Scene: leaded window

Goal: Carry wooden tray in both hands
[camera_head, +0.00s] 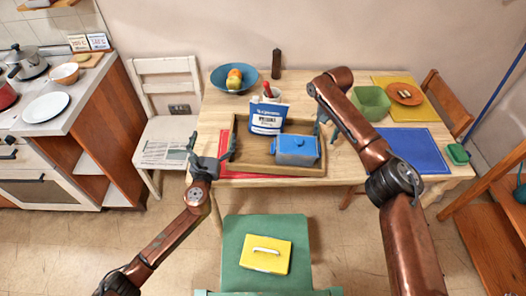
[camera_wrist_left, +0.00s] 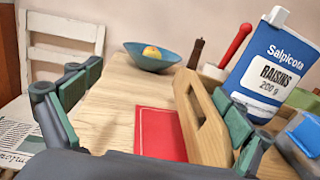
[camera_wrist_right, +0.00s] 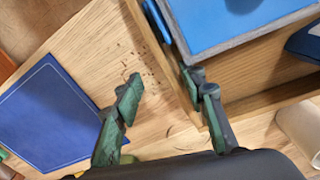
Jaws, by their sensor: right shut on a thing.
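The wooden tray (camera_head: 232,166) sits on the table, partly over a red placemat (camera_head: 224,178). My left gripper (camera_head: 210,164) is at the tray's left wall. In the left wrist view its fingers (camera_wrist_left: 155,105) are wide apart, one on each side of the wall (camera_wrist_left: 203,125). My right gripper (camera_head: 327,122) is at the right wall. In the right wrist view its fingers (camera_wrist_right: 163,90) straddle that wall (camera_wrist_right: 160,50); the contact itself is unclear.
A blue bowl of fruit (camera_head: 234,79) and a dark mill (camera_head: 276,64) stand behind the tray. A green bowl (camera_head: 370,103) and a blue placemat (camera_head: 413,150) lie to the right.

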